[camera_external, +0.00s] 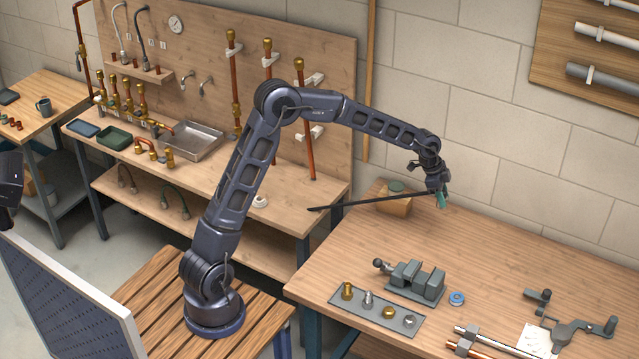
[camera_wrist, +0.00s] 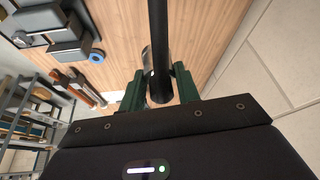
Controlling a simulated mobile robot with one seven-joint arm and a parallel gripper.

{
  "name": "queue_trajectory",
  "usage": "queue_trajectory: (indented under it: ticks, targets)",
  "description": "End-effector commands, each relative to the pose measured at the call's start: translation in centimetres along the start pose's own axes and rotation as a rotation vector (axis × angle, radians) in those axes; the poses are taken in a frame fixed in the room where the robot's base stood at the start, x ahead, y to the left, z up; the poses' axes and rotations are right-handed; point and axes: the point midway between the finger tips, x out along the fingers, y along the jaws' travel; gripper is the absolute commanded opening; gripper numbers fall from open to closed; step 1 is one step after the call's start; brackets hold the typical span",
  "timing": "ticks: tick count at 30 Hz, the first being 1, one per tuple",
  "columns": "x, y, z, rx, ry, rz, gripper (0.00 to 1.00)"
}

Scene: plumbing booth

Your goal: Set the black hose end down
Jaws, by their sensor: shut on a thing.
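The black hose (camera_external: 370,201) is a long, thin, dark length that runs left from my gripper (camera_external: 440,199) in the external view, its far tip over the gap between the two benches. In the wrist view the black hose (camera_wrist: 158,35) runs up from between the green fingers of my gripper (camera_wrist: 158,90). The fingers are shut on its near end, which looks thicker and has a shiny patch. My gripper is above the back part of the right bench (camera_external: 500,240). I cannot tell whether the hose touches anything below.
A wooden block (camera_external: 393,205) stands at the bench's back left, close under the hose. A grey vise (camera_external: 415,282), a tray of fittings (camera_external: 376,312), a blue ring (camera_external: 456,298) and clamped pipes (camera_external: 490,342) are nearer the front. Bare wood lies right of my gripper.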

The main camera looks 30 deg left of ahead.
Motion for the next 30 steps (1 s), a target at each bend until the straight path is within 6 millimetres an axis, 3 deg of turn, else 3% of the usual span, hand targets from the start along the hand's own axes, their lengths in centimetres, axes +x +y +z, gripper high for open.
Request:
queue_trajectory:
  ticks: [5, 8, 24, 30]
  targets:
    - [-0.5, -1.1, 1.7, -0.016, -0.001, -0.008, 0.09]
    - [0.2, -1.2, 2.3, -0.018, -0.003, -0.007, 0.09]
    - [10.7, -0.8, 6.6, -0.017, -0.003, -0.006, 0.09]
    - [13.3, -0.8, 7.7, -0.017, -0.002, -0.008, 0.09]
